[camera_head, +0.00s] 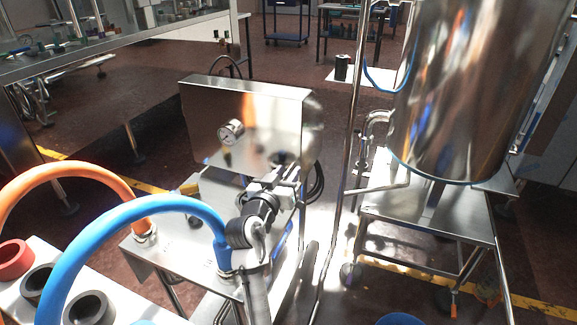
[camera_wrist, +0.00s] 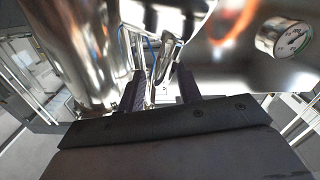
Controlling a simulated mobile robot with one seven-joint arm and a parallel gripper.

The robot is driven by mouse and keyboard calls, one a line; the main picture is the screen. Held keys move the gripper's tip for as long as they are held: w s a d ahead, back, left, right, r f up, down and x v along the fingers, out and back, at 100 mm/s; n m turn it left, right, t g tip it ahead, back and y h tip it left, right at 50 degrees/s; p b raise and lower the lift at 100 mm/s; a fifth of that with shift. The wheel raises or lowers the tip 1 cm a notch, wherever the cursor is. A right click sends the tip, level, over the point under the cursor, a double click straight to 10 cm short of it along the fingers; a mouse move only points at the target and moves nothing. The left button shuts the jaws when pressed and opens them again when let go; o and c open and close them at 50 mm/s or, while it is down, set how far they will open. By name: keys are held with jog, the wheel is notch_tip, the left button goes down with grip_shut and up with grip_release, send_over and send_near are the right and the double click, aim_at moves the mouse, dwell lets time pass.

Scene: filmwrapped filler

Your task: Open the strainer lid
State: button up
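My gripper (camera_head: 287,178) is at the lower right of a polished steel box (camera_head: 255,115). In the wrist view my gripper (camera_wrist: 160,90) has its two dark fingers spread apart. A shiny bent metal bar (camera_wrist: 166,65) shows in line with the gap, and the fingers do not visibly press on it. Whether it lies between the fingers or beyond them I cannot tell. I cannot clearly make out the strainer lid; the arm and gripper cover part of the box's lower right in the head view.
A pressure gauge (camera_head: 230,131) is on the box front. A blue hose (camera_head: 130,213) and an orange hose (camera_head: 70,172) arch at the left. A large steel tank (camera_head: 470,90) on a stand (camera_head: 430,215) and a vertical pipe (camera_head: 350,130) are at the right.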

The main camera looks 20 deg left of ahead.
jog(key=shift+w, duration=1)
grip_shut()
